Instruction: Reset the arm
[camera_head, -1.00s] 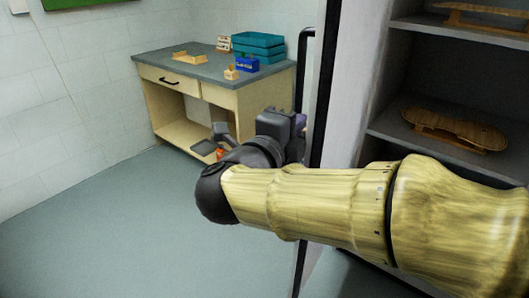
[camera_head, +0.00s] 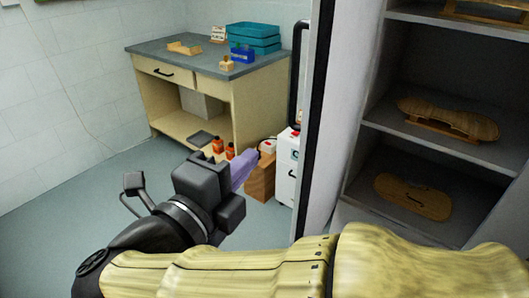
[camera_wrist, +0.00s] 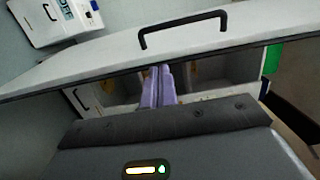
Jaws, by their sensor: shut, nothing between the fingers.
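My gripper (camera_head: 240,170) has pale purple fingers and points up and to the right in the head view, in front of the bench area. In the wrist view its fingers (camera_wrist: 158,85) are together with nothing between them. My arm stretches along the bottom of the head view and hides the floor there.
An open cabinet with shelves (camera_head: 415,135) holds violin plates (camera_head: 450,118) at right. Its light door (camera_head: 345,120) with a black handle stands ajar. A grey-topped bench (camera_head: 190,65) carries blue trays (camera_head: 255,38). Orange bottles (camera_head: 218,146) and a white unit (camera_head: 287,165) are low down. Floor at left is clear.

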